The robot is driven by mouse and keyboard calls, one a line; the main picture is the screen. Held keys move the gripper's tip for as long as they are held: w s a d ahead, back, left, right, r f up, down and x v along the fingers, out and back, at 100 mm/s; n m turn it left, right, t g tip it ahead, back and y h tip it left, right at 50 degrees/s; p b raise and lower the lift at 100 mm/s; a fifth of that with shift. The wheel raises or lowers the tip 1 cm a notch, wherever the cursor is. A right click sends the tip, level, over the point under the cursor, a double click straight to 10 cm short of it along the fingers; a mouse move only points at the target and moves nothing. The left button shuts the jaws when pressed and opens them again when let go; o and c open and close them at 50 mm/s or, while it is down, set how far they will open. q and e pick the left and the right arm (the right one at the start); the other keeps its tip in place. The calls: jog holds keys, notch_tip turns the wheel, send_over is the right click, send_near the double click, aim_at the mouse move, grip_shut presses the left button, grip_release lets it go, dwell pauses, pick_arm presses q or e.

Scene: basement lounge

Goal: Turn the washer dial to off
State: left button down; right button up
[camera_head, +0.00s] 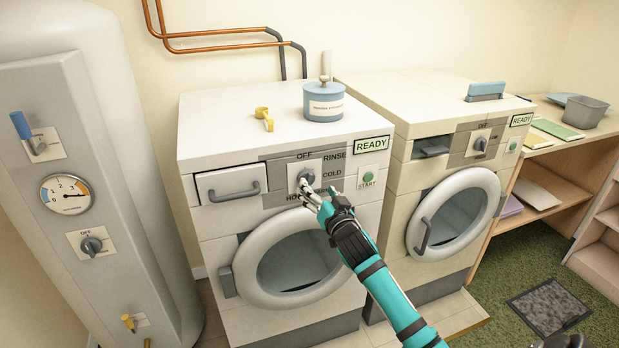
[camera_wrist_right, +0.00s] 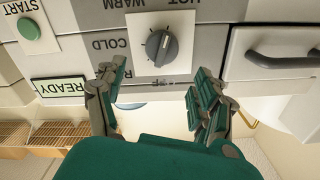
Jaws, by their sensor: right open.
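The washer (camera_head: 215,235) is the white machine at centre left in the head view. Its grey dial (camera_head: 306,175) sits on a white plate, with OFF, RINSE and COLD readable around it. The dial also shows in the wrist view (camera_wrist_right: 161,47), seen upside down near WARM and COLD labels; I cannot tell exactly which label it points at. My right gripper (camera_head: 309,190) is at the dial's lower edge in the head view. In the wrist view the right gripper (camera_wrist_right: 158,78) is open and empty, its fingers spread with the dial beyond them, apparently not touching. My left gripper is not in view.
A green START button (camera_head: 367,178) and READY sign (camera_head: 371,145) are right of the dial; a drawer handle (camera_head: 234,192) is left. A similar machine (camera_head: 405,205) stands right, a boiler tank (camera_head: 110,150) left. A blue jar (camera_head: 323,104) stands on the washer.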

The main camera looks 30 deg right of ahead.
aim_at(310, 179)
jog(key=x, duration=0.6)
jog(key=shift+w, duration=0.3)
jog(key=c, duration=1.1)
